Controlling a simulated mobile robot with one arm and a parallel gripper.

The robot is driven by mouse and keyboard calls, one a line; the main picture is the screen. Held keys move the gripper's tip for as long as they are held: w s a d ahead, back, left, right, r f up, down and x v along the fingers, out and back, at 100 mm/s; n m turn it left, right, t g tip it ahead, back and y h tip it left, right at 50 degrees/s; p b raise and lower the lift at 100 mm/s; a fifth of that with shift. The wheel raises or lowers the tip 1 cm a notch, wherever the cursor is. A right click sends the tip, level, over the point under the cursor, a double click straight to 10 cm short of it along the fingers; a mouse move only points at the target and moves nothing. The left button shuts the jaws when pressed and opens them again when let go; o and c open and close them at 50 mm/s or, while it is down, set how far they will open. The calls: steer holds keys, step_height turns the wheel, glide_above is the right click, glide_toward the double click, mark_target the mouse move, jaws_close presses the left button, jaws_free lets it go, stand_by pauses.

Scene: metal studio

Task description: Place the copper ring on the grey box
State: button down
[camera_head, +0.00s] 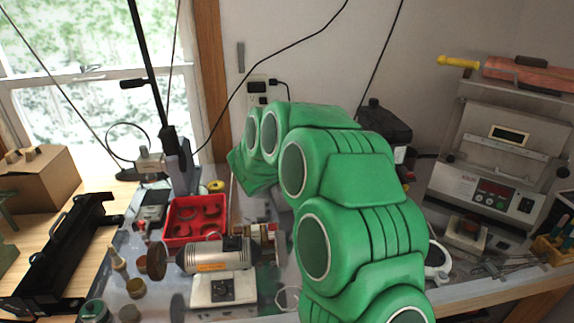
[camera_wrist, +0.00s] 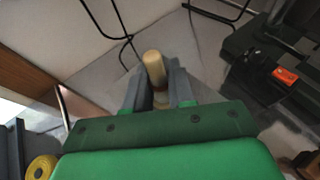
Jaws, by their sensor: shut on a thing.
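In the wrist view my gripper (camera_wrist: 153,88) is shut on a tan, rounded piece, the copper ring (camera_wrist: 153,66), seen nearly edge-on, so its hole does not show. It stands up between the two grey fingers. In the head view my green arm bends away over the bench and hides the gripper and the ring. I cannot tell for certain which thing is the grey box. A dark grey box (camera_head: 386,128) stands behind the arm by the wall, partly hidden. A dark box with an orange switch (camera_wrist: 272,75) shows at right in the wrist view.
A red tray (camera_head: 178,238) with round parts, a silver motor (camera_head: 216,255) and small pots crowd the bench left of my arm. A black rack (camera_head: 62,255) lies further left. A large metal machine (camera_head: 495,165) stands at right. Cables hang across the back.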

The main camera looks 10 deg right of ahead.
steer(key=shift+f, duration=0.1)
steer(key=c, duration=1)
jaws_free()
steer(key=shift+o, duration=0.2)
